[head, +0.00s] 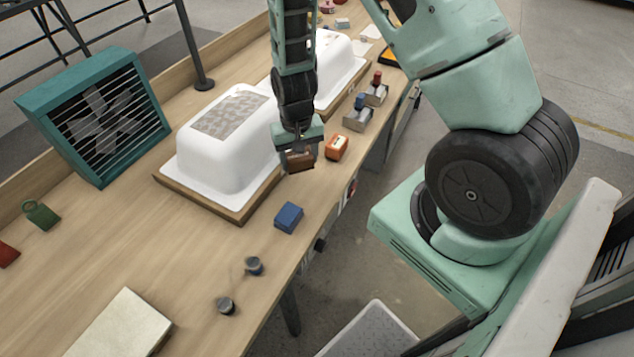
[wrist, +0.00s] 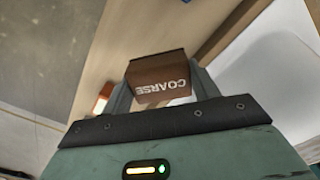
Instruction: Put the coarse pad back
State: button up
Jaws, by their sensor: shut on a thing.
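The coarse pad is a brown block (wrist: 160,78) with "COARSE" printed on it, upside down in the wrist view. My gripper (wrist: 155,95) is shut on it. In the head view my gripper (head: 299,160) points down near the bench's front edge, with the brown pad (head: 300,162) between its fingers, beside the near white tub shell (head: 215,150). I cannot tell whether the pad touches the bench. An orange block (head: 337,147) sits just right of the pad. A blue block (head: 288,217) lies in front of it.
Small grey holders (head: 358,119) with a blue and a red block stand farther along the bench. A teal fan (head: 100,115) stands at the left. Two dark knobs (head: 254,266) and a pale slab (head: 120,325) lie nearer. Bare bench surrounds the blue block.

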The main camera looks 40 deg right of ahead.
aim_at(310, 155)
jog(key=m, duration=0.2)
jog(key=s+d+r+m, duration=0.1)
jog(key=m, duration=0.1)
jog(key=d+r+m, duration=0.1)
jog(key=m, duration=0.1)
jog(key=shift+s+m, duration=0.3)
jog(key=shift+s, duration=0.05)
jog(key=shift+s+d+f+m+p, duration=0.15)
jog(key=shift+f+m+p, duration=0.3)
jog(key=shift+f, duration=1.1)
jog(key=shift+s+d+f+m+p, duration=0.15)
jog(key=shift+f+m, duration=0.4)
jog(key=shift+f, duration=1.05)
jog(key=shift+s+d+f+m+p, duration=0.1)
jog(key=shift+f+m+p, duration=0.35)
jog(key=shift+f, duration=1.1)
jog(key=shift+f, duration=0.2)
jog(key=o, duration=1)
jog(key=shift+r, duration=0.1)
